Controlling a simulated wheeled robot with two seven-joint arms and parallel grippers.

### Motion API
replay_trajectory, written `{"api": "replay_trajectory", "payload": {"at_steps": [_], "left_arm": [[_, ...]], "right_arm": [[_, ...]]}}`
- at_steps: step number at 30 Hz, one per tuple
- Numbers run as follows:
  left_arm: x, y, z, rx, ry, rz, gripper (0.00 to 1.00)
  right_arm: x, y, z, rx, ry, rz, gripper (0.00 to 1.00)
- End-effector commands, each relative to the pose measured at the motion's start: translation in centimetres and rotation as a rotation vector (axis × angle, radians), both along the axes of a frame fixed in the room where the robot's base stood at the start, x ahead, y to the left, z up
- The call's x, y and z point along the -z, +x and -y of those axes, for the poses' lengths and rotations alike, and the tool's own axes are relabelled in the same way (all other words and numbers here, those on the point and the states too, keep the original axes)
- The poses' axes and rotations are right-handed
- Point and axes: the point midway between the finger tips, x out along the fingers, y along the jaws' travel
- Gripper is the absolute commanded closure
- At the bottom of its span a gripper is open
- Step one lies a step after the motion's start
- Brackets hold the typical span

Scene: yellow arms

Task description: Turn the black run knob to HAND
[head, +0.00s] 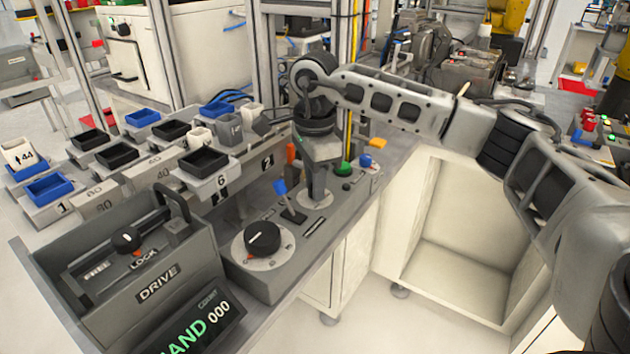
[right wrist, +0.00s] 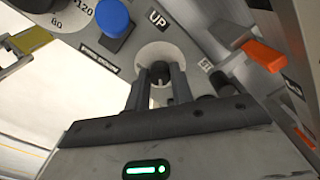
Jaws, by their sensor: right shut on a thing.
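My right gripper (head: 318,192) points down at the control panel from above. It is shut on the small black run knob (right wrist: 159,84), which stands on a pale round dial and is mostly hidden by the fingers. In the right wrist view the two fingers (right wrist: 161,90) stand on either side of the knob. In the head view the pale dial (head: 316,203) shows around the fingertips, and its setting marks cannot be read. A display (head: 200,328) at the bottom shows green letters ending in AND, and COUNT 000. My left gripper is not in view.
A larger black knob (head: 262,238) sits on the same panel. A blue-tipped lever (head: 281,188) and an orange lever (head: 291,152) stand close to the gripper. A grey DRIVE box (head: 157,285) is at the left. Blue and black trays fill the bench behind.

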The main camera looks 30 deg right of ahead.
Motion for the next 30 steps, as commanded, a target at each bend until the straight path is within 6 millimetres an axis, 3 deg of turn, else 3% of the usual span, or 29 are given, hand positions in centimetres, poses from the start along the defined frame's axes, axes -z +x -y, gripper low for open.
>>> {"api": "replay_trajectory", "payload": {"at_steps": [18,19,21,30], "left_arm": [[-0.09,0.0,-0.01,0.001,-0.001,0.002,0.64],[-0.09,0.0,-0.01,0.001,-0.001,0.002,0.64],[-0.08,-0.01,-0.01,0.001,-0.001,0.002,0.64],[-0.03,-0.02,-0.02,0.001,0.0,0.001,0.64]], "right_arm": [[-0.24,0.12,-0.02,-0.04,0.003,0.007,1.0],[-0.24,0.12,-0.02,-0.04,0.003,0.007,0.71],[-0.22,0.11,-0.02,-0.04,0.002,0.006,0.55],[-0.22,0.05,-0.01,-0.039,0.001,0.003,0.55]]}}
